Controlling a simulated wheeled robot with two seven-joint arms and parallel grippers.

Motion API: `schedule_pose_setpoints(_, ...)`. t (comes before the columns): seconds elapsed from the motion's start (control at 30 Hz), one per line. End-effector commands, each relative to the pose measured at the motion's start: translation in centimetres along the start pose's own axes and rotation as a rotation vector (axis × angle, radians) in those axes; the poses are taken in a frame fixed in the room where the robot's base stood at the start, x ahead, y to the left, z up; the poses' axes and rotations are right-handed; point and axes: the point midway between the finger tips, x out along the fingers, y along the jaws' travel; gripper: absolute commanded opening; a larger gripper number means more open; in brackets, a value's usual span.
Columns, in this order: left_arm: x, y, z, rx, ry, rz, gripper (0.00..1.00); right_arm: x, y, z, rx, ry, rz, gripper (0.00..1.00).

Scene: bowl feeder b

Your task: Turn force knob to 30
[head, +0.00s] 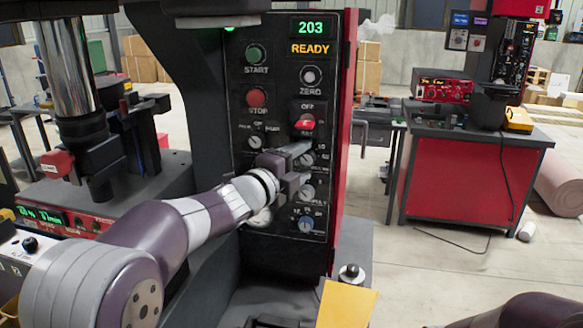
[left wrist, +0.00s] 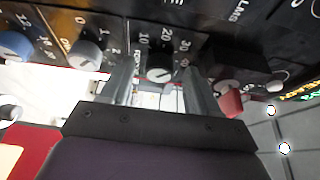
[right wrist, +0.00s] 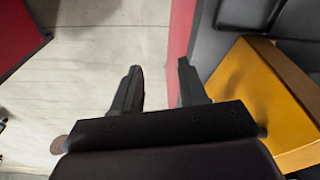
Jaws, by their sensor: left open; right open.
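The force knob (left wrist: 160,75) is a small dark round knob with a pale mark, on the black panel beside a scale reading 10, 20, 30. I cannot read its exact setting. My left gripper (left wrist: 160,88) is open, with one finger on each side of the knob in the left wrist view; I cannot tell whether they touch it. In the head view my left gripper (head: 300,166) is at the panel and covers part of this knob's area. My right gripper (right wrist: 160,72) is open and empty, above the floor beside the machine.
The control panel (head: 270,100) shows 203 and READY. A red switch (head: 305,122) is above the left gripper; a grey knob (head: 307,192) and a blue knob (head: 306,223) are below. A yellow box (head: 345,304) stands at the machine's foot. A red cabinet (head: 455,178) stands at right.

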Motion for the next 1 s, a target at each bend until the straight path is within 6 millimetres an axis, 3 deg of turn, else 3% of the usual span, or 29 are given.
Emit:
schedule_pose_setpoints(0.17,-3.0,0.2,0.1,0.001,-0.002,-0.001,0.61,0.9,0.0,0.1,0.0,0.0,0.0,0.43)
schedule_pose_setpoints(0.4,-9.3,0.1,0.1,0.001,-0.004,-0.001,0.61,1.8,0.0,0.2,0.0,0.0,0.0,0.43)
schedule_pose_setpoints(0.5,-11.1,0.1,0.1,0.001,-0.002,-0.001,0.61,1.9,0.0,0.2,0.0,0.0,0.0,0.43)
schedule_pose_setpoints(0.67,-12.3,0.1,0.1,0.0,-0.001,0.0,0.61,1.9,0.0,0.2,0.0,0.0,0.0,0.43)
schedule_pose_setpoints(1.0,-12.4,0.1,0.1,0.0,0.0,0.0,0.61,1.9,0.0,0.2,0.0,0.0,0.0,0.43)
